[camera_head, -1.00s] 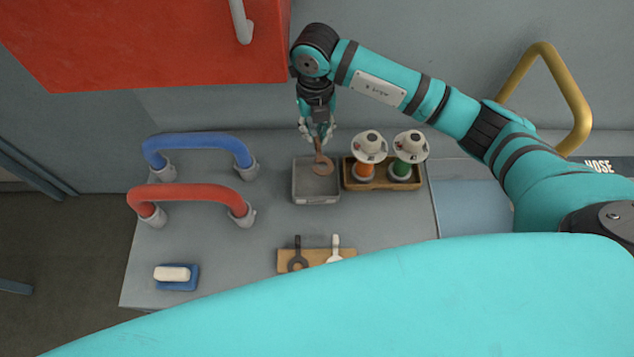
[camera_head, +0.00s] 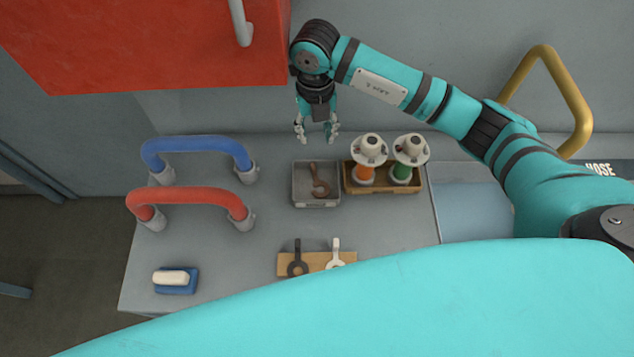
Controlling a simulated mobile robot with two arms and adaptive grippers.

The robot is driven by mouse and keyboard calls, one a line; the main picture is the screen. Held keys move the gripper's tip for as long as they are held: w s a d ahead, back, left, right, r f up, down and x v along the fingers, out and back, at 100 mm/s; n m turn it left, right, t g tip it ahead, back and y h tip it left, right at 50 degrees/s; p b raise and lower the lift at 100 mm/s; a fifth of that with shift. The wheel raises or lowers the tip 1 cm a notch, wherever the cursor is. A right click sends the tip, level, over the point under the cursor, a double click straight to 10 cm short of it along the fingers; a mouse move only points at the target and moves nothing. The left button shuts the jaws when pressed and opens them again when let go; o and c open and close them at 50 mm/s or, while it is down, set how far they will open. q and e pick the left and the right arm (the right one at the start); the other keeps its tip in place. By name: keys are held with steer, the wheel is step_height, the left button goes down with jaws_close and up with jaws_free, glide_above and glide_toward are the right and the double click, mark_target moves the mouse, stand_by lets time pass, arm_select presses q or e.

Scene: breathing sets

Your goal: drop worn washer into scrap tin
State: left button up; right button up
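The worn washer (camera_head: 320,187) is brown, a ring with a short handle-like tab. It lies inside the scrap tin (camera_head: 316,203), a grey open box on the grey worktop, with its tab pointing up in the picture. My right gripper (camera_head: 316,138) is open and empty, just above the tin's far edge in the picture and apart from the washer. My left gripper is not in view.
A wooden tray (camera_head: 384,187) with an orange and a green white-topped piece stands right of the tin. A wooden board (camera_head: 316,260) holds a black and a white ring piece. Blue (camera_head: 197,143) and red (camera_head: 185,193) hoses and a sponge on a blue holder (camera_head: 177,286) are left.

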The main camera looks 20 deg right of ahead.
step_height(320, 180, up, 6)
steer(key=shift+f, duration=0.1)
stand_by(0.6)
